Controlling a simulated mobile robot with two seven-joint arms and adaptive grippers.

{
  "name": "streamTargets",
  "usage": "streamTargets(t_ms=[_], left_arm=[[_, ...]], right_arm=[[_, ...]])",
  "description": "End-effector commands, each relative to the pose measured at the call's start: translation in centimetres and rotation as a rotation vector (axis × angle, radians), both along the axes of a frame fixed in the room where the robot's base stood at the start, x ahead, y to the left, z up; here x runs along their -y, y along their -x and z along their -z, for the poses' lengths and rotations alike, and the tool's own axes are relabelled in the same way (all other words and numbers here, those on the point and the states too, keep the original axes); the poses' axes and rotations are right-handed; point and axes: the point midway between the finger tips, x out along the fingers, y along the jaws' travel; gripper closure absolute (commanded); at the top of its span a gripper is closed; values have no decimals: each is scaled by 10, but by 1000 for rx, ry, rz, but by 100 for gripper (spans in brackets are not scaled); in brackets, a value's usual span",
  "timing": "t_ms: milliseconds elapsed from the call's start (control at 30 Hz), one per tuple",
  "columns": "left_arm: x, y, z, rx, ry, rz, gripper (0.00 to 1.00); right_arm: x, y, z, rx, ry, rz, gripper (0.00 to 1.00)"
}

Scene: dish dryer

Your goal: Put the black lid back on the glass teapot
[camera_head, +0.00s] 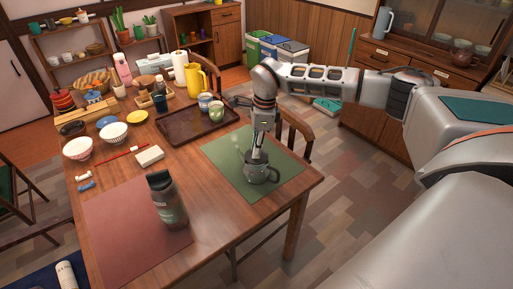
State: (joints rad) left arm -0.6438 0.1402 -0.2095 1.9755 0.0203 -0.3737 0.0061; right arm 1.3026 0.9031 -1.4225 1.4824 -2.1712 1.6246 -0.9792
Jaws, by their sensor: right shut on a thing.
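The glass teapot (258,174) stands upright on the green mat near the table's right edge. Its handle points right, and a thin pale part, perhaps the spout, rises at its left. My right gripper (257,150) comes down from above, directly over the teapot's mouth, and is shut on the black lid (256,158). The lid is small, dark and partly hidden by the fingers. It is at the teapot's opening; I cannot tell whether it touches the rim. My left gripper is not in view.
The green mat (222,150) is clear around the teapot. A brown tray (178,128) with two cups lies behind. Bowls, a white block (150,155) and a yellow jug (197,82) are farther left and back.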

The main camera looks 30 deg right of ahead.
Motion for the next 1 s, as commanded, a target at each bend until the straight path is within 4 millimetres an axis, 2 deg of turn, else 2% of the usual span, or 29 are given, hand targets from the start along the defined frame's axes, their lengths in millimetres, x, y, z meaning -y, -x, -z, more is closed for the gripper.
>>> streamTargets(t_ms=[1000], left_arm=[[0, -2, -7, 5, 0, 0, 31]], right_arm=[[0, 0, 3, 0, 0, 0, 100]])
